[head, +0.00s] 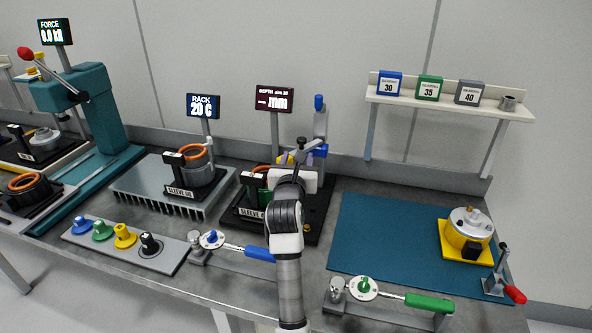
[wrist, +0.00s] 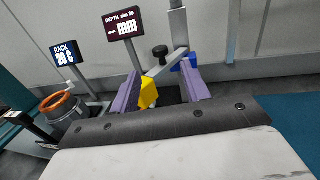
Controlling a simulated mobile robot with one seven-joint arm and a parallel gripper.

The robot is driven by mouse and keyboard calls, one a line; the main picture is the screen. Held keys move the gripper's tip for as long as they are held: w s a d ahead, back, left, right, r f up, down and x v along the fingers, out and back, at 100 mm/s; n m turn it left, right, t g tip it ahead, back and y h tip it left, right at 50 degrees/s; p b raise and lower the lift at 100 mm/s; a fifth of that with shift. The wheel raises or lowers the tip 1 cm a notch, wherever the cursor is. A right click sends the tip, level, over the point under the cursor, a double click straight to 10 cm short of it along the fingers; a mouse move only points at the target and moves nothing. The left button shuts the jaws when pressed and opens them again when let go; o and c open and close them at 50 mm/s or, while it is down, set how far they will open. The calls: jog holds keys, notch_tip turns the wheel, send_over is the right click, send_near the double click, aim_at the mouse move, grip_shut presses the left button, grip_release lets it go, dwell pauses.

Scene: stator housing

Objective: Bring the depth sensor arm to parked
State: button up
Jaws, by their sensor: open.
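The depth sensor arm is a grey bar (wrist: 168,63) running from a blue collar (wrist: 190,60) on an upright post. A black knob (wrist: 160,52) sits near the bar, and a yellow part (wrist: 148,93) shows at its lower left end. In the head view, the post (head: 320,123) with its blue top stands behind my gripper (head: 297,159). In the wrist view my gripper (wrist: 160,80) is open, with its purple fingers apart. The yellow part shows between them, close beside the left finger; I cannot tell whether they touch. My wrist hides much of the station.
The depth display (head: 274,98) stands behind the station, left of the post. The rack display (head: 203,106) and an orange-ringed sleeve (head: 195,152) are further left. A blue mat (head: 375,235) with a yellow-based housing (head: 466,235) lies right. Blue-handled (head: 258,253) and green-handled (head: 430,303) tools lie in front.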

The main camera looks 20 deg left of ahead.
jog(key=shift+s+d, duration=0.15)
jog(key=shift+s, duration=1.15)
